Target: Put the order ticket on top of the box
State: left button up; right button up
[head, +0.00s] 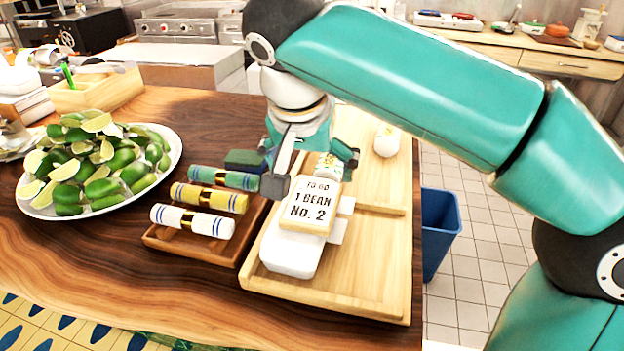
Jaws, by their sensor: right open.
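The order ticket (310,204) is a cream card with a tan edge, printed "TO GO 1 BEAN NO. 2". It lies over the far part of the white box (289,252), face towards me; I cannot tell whether it is flat or slightly tilted. The box sits on a light wooden tray. My right gripper (312,172) is open just behind the ticket, one dark finger beside its left edge and the other further right. It hides part of what lies behind the ticket. My left gripper is not in view.
A wrapped roll (328,167) is close behind the ticket, and another roll (386,141) lies on the divided wooden tray (365,265). Green, yellow and white rolls lie in a brown rack (180,240) to the left. A plate of limes (40,206) stands further left. A blue bin (438,228) is beyond the table's right edge.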

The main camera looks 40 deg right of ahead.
aim_at(308, 213)
jog(key=shift+p+v, duration=0.3)
jog(key=shift+v, duration=1.95)
jog(key=shift+r, duration=0.1)
